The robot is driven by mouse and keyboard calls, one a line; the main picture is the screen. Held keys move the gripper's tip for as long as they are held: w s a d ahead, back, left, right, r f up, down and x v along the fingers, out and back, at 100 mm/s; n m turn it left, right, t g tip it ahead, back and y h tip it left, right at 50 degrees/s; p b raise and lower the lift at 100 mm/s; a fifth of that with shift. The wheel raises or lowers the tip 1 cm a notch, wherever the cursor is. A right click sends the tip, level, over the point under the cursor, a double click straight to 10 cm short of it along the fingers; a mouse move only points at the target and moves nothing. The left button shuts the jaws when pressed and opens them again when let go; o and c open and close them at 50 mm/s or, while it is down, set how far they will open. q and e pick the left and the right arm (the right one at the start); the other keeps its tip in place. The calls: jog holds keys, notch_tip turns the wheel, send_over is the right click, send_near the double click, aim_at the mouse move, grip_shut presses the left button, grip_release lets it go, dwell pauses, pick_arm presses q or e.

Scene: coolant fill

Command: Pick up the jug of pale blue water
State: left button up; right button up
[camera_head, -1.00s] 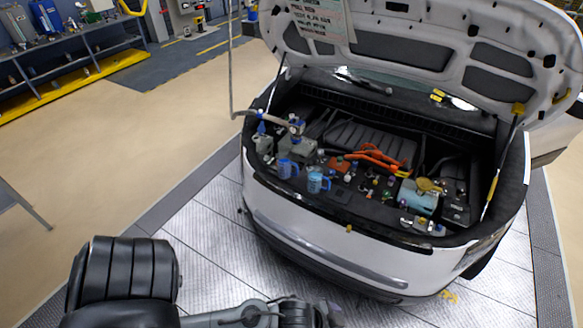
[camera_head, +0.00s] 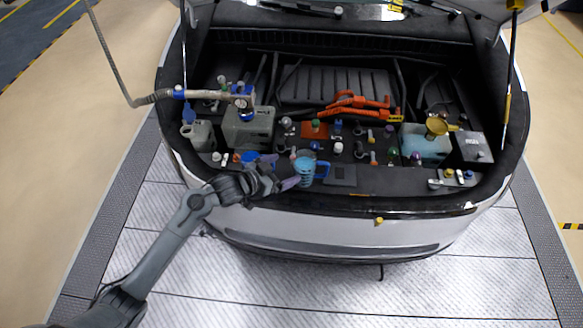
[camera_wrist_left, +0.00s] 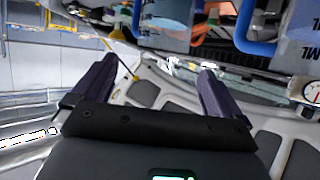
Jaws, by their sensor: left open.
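A clear jug with pale blue water (camera_head: 303,170) and a blue handle on its right stands at the front edge of the engine bay. My left gripper (camera_head: 284,184) is at the front of the bay, close to the left side of the pale blue jug. In the left wrist view my gripper (camera_wrist_left: 155,85) is open, with nothing between its fingers. Two jugs with blue handles show past it at the top, one at the middle (camera_wrist_left: 165,22) and one at the right (camera_wrist_left: 290,30).
The open car bay holds a grey tank (camera_head: 248,127), orange cables (camera_head: 355,105) and a pale blue reservoir with a yellow funnel (camera_head: 425,145). A hose (camera_head: 205,95) comes in from the left. The white front bumper (camera_head: 330,225) lies below the gripper.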

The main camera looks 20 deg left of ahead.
aim_at(306, 158)
pick_arm(q)
jog(key=shift+b+x, duration=0.3)
jog(key=shift+x, duration=5.25)
pick_arm(e)
jog(key=shift+f, duration=0.5)
pick_arm(q)
jog(key=shift+a+r, duration=0.1)
jog(key=shift+r, duration=0.05)
jog(key=shift+c, duration=0.3)
pick_arm(e)
jog(key=shift+s, duration=0.1)
pick_arm(q)
jog(key=c, duration=0.5)
jog(key=shift+w+r, duration=0.1)
jog(key=shift+r, duration=0.05)
jog(key=c, duration=1.1)
jog(key=shift+c, duration=0.2)
